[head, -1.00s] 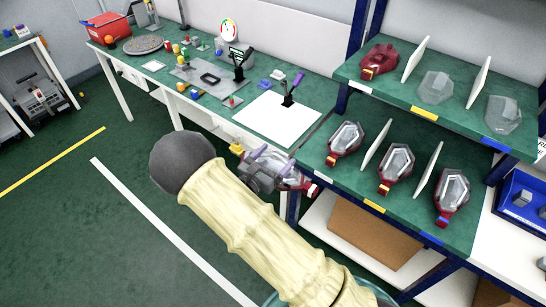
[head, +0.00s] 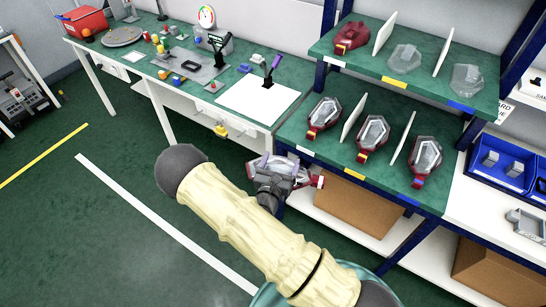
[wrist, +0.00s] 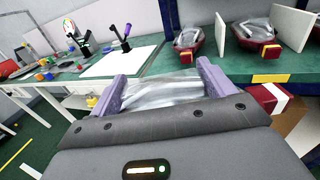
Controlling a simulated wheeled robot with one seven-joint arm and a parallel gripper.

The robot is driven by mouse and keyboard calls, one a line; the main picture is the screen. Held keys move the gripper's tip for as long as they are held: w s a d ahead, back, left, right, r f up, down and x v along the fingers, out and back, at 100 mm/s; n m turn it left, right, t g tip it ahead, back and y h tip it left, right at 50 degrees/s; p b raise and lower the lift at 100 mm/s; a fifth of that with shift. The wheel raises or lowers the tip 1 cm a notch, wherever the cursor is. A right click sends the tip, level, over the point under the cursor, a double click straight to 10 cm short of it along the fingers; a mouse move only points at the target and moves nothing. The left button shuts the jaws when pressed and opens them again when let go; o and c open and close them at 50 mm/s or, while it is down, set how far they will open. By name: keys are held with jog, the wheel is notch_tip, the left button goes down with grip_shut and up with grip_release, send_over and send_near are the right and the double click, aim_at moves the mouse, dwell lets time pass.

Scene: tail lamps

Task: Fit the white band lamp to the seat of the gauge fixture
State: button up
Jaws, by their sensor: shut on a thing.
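The white band lamp (head: 318,181) has a clear lens and a red body with a white band at its end. It is in my gripper (head: 268,170), which is shut on it in the air in front of the shelf rack. In the wrist view my purple fingers (wrist: 160,90) are on either side of its clear lens (wrist: 165,92), and the red and white end (wrist: 268,98) sticks out to the right. What looks like the gauge fixture (head: 209,70) is a grey plate with a black ring and a black clamp, near a round dial (head: 206,17), on the green bench.
A second clamp with a purple handle (head: 270,66) stands by a white sheet (head: 262,98). The shelf post (head: 291,190) is close to the held lamp. Open floor lies left.

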jog(key=s+d+f+n+t+y, duration=0.1)
jog(key=s+d+f+n+y, duration=0.3)
jog(key=f, duration=0.6)
jog(key=d+y, duration=0.2)
jog(key=d, duration=0.1)
jog(key=shift+s+d+f+y, duration=0.2)
jog(key=shift+s+y, duration=0.05)
jog(key=shift+y, duration=0.15)
jog(key=shift+s+d, duration=0.1)
jog(key=shift+d, duration=0.05)
